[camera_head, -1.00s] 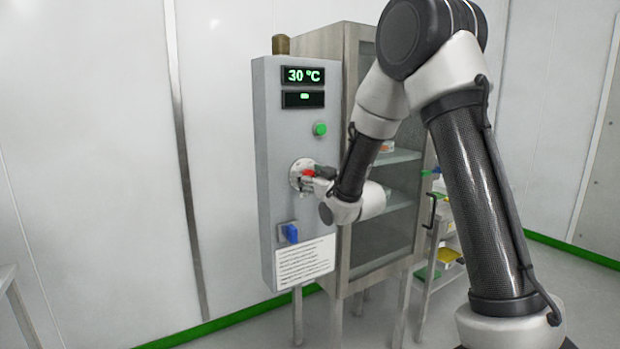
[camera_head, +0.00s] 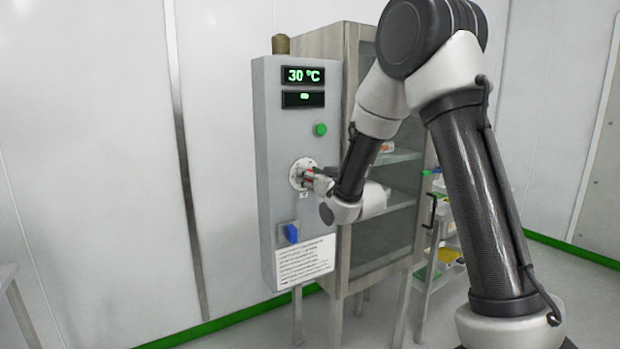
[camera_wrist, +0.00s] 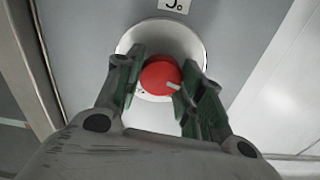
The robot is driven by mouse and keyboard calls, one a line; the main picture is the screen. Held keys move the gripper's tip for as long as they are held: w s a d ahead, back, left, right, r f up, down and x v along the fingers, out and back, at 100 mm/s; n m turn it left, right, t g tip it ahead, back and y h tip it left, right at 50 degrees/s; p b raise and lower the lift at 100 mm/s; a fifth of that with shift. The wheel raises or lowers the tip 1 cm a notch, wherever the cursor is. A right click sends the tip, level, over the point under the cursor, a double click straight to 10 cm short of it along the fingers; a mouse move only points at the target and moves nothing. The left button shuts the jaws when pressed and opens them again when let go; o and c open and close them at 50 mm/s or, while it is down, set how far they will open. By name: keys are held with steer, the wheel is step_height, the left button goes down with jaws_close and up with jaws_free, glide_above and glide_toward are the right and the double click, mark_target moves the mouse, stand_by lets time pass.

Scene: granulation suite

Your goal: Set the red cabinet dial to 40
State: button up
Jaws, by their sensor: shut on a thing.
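The red dial (camera_wrist: 158,77) sits on a round pale plate on the front of the grey control cabinet (camera_head: 274,150). Its white pointer mark shows at its right side in the wrist view. My gripper (camera_wrist: 157,88) has one finger on each side of the dial and is shut on it. In the head view my gripper (camera_head: 314,180) covers most of the dial, with only a little red showing. The display (camera_head: 303,75) reads 30 °C. The numbers around the dial cannot be read.
A green button (camera_head: 320,129) is above the dial and a blue switch (camera_head: 291,233) is below it. A printed label (camera_head: 305,262) is under the switch. A glass-fronted cabinet with shelves (camera_head: 385,240) stands to the right, behind my arm.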

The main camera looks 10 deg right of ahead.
steer(key=m, duration=0.8)
steer(key=shift+m, duration=0.3)
steer(key=shift+d, duration=0.1)
stand_by(0.4)
steer(key=o, duration=1)
steer(key=shift+s, duration=0.1)
steer(key=v, duration=0.7)
steer(key=shift+s, duration=0.1)
